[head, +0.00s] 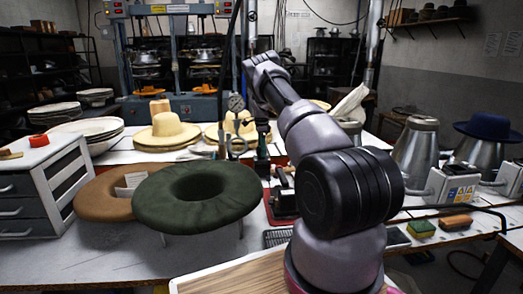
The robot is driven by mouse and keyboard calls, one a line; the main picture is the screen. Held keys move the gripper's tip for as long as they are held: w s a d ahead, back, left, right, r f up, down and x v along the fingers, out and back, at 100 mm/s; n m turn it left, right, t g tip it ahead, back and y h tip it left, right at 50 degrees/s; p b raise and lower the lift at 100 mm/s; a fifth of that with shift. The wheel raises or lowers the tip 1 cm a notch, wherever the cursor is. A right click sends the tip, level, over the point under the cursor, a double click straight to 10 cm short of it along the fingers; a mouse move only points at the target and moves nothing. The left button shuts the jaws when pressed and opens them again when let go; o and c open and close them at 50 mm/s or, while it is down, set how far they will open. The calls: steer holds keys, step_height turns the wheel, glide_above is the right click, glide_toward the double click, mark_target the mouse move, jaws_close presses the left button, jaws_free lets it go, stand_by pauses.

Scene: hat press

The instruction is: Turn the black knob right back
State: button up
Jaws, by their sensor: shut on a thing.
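My arm reaches up from the lower right, and its wrist bends down at the back of the bench. My gripper (262,127) is small and dark there, pointing down beside a round pressure gauge (236,103). It is shut at the top of a slim green upright fitting. The black knob is hidden in or behind the fingers, so its turn angle cannot be read.
A dark green felt ring (160,205) and a brown one (95,195) stand at the front left. Straw hats (166,131) sit behind. Metal cones (416,150) and a control box (455,187) stand right. A red-based device (282,200) lies below the gripper.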

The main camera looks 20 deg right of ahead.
steer(key=n, duration=0.4)
steer(key=shift+n, duration=2.1)
steer(key=o, duration=1.4)
steer(key=shift+c, duration=0.2)
step_height(320, 180, up, 11)
steer(key=shift+f, duration=0.1)
